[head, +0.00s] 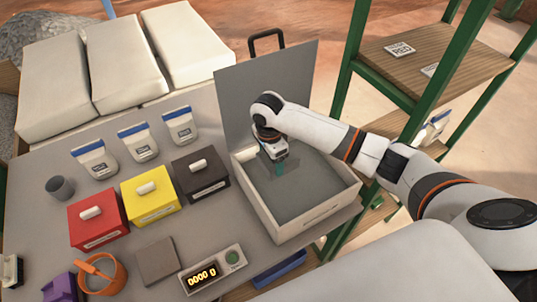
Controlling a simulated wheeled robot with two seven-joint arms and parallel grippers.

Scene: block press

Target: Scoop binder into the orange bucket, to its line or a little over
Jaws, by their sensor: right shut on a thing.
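The orange bucket (104,280) stands at the table's front left with its handle across the top; its line and contents cannot be made out. A pale open bin (330,211) at the right of the table holds grey powder (305,195), which looks like the binder. My right gripper (277,160) points down inside the bin, near its back. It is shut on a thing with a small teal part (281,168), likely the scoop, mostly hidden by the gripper. Whether it touches the powder or carries any cannot be told. My left gripper is not in view.
Red (96,218), yellow (149,194) and dark (200,171) lidded boxes stand left of the bin. A grey plate (157,261) and a display reading zeros (212,269) lie in front. The bin's raised lid (268,85) stands behind; a green-framed shelf (425,75) is right.

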